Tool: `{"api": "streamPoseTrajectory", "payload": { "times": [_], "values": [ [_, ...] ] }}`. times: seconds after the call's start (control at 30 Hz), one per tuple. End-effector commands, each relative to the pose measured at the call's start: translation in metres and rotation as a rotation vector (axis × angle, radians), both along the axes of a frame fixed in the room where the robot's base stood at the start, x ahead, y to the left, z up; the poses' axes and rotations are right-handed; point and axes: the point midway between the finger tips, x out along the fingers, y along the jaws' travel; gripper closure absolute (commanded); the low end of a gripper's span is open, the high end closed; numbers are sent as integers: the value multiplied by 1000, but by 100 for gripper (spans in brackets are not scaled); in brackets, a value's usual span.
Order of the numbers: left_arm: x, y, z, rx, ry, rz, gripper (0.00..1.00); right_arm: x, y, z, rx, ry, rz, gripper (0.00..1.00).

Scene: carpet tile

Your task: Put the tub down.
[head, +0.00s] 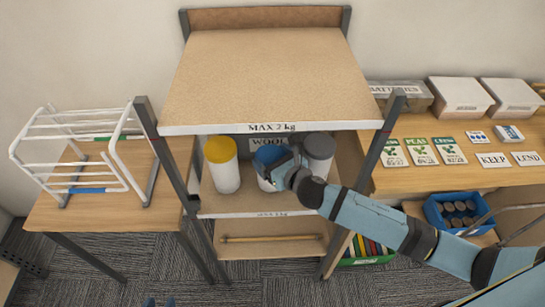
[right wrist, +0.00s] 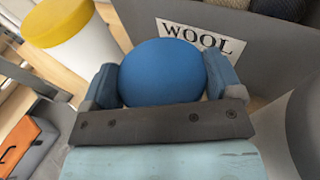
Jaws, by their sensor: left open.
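A tub with a blue lid (head: 268,153) and a white body is on the middle level of the shelf unit, between a yellow-lidded tub (head: 222,165) and a grey-lidded tub (head: 318,155). My right gripper (head: 279,168) reaches in from the right and is shut on the blue-lidded tub. In the right wrist view its fingers flank the blue lid (right wrist: 163,72) on both sides. The tub looks upright; I cannot tell whether its base touches the shelf board. Two blue fingertips of my left gripper (head: 160,301) show apart at the bottom edge, empty.
A box labelled WOOL (right wrist: 240,50) stands behind the tubs. The top board (head: 268,75) marked MAX 2 kg hangs above, with grey posts (head: 376,145) at the sides. A white rack (head: 75,150) sits on the left table. The lower shelf (head: 290,245) holds a rod.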

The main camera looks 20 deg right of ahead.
Motion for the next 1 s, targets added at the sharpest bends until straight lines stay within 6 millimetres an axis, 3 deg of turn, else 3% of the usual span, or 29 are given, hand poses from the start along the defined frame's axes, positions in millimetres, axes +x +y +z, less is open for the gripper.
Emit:
{"api": "streamPoseTrajectory", "payload": {
  "times": [0.07, 0.37, 0.47, 0.8, 1.0],
  "values": [
    [0, 0, 0, 0, 1, 0, 57, 0, 0, 0, 0, 0, 0, 0],
    [0, 0, 0, 0, 2, -1, 57, -2, -1, 2, -1, 1, 0, 0],
    [0, 0, -1, 0, 2, -1, 57, -14, -5, 4, -2, 0, 1, 0],
    [-1, 0, -4, -1, 5, 0, 57, -81, -26, 18, -1, 2, 1, 0],
    [0, -1, -4, -3, 4, 1, 57, -106, -34, 24, -1, 1, 1, 0]
  ]
}}
